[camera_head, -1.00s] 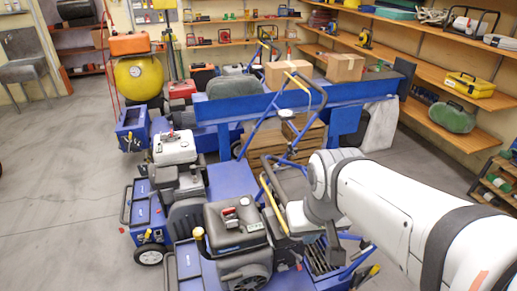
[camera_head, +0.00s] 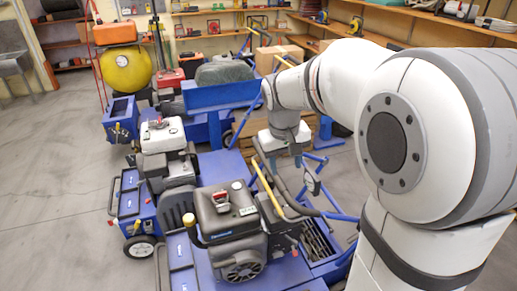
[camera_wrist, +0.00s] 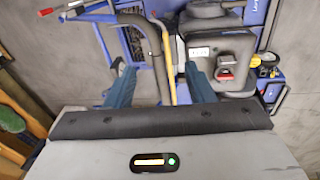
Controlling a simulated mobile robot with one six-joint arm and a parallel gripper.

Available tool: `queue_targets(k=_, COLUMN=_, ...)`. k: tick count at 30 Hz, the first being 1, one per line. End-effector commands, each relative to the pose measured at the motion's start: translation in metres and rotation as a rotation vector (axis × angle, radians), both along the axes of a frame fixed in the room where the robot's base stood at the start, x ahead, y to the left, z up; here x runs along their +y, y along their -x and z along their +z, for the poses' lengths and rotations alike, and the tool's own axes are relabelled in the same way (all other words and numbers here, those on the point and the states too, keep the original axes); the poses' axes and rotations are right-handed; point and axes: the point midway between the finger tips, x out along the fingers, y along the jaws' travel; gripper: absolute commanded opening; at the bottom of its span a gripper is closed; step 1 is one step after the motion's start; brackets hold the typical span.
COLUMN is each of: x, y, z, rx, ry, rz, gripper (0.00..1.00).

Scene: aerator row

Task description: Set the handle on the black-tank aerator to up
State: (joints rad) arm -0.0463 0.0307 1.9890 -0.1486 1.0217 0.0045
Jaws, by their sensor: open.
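The black-tank aerator stands in the front of the head view, with its black tank (camera_head: 222,208) on a blue body. The black tank also shows at the upper right of the wrist view (camera_wrist: 222,60). A dark curved handle bar (camera_wrist: 157,58) and a yellow bar (camera_wrist: 171,75) run between my open fingers in the wrist view. In the head view the yellow bar (camera_head: 268,188) slopes beside the tank. My gripper (camera_head: 287,166) is open and points down above these bars; it also shows in the wrist view (camera_wrist: 158,82). I cannot tell whether the fingers touch the handle.
A white-tank aerator (camera_head: 162,135) stands just behind, with a yellow-tank machine (camera_head: 126,68) farther back. A blue frame (camera_head: 318,213) stands right of the black tank. Wooden shelves (camera_head: 375,35) line the right wall. Grey floor (camera_head: 50,180) is clear at the left.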

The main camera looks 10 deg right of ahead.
Motion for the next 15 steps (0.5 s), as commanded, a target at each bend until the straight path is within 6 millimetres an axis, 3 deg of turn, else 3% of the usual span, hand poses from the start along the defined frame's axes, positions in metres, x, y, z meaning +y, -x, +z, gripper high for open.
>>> queue_targets(k=1, x=0.001, y=-0.023, z=-0.023, rx=0.016, ry=0.017, rz=0.011, gripper=0.49)
queue_targets(k=6, x=0.002, y=-0.083, z=-0.063, rx=0.054, ry=0.067, rz=0.039, gripper=0.49)
queue_targets(k=10, x=0.004, y=-0.112, z=-0.085, rx=0.07, ry=0.094, rz=0.053, gripper=0.49)
queue_targets(k=15, x=0.004, y=-0.128, z=-0.098, rx=0.08, ry=0.111, rz=0.06, gripper=0.49)
